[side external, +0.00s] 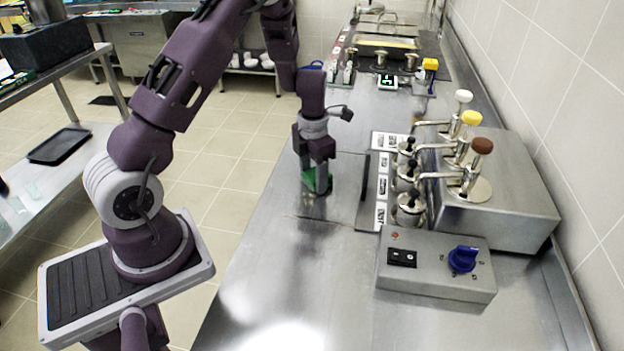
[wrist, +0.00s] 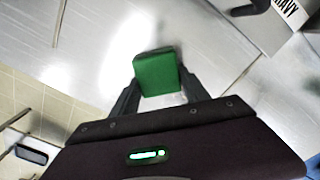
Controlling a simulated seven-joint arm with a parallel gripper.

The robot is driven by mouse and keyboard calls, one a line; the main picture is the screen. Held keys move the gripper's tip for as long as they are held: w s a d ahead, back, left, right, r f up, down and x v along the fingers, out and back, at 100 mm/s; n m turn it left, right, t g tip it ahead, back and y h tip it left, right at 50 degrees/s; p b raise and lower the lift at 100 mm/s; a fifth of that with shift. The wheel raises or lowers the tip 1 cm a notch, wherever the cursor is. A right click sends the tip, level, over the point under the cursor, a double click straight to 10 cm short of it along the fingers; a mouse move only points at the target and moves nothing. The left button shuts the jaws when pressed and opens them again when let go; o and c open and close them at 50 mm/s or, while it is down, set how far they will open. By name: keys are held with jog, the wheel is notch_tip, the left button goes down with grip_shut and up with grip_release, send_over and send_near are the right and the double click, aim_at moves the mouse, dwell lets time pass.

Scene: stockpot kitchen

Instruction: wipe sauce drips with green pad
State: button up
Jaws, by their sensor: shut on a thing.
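The green pad (side external: 311,180) is held between the fingers of my gripper (side external: 317,186), low over the steel counter (side external: 262,240) in the side external view. I cannot tell whether the pad touches the counter. In the wrist view the green pad (wrist: 157,73) sits between the two dark fingertips of my gripper (wrist: 158,92), which is shut on it. I cannot make out clear sauce drips in either view; glare covers part of the counter.
To the right stand a sauce pump dispenser (side external: 520,190) with white, yellow and brown knobs, small steel pumps (side external: 408,208) on a labelled strip, and a control box (side external: 436,275) with a blue knob. The counter's near left part is clear; its left edge drops to the floor.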

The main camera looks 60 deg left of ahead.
aim_at(306, 208)
jog(key=shift+s+d, duration=2.8)
notch_tip(306, 208, up, 8)
jog(key=shift+w+r, duration=0.1)
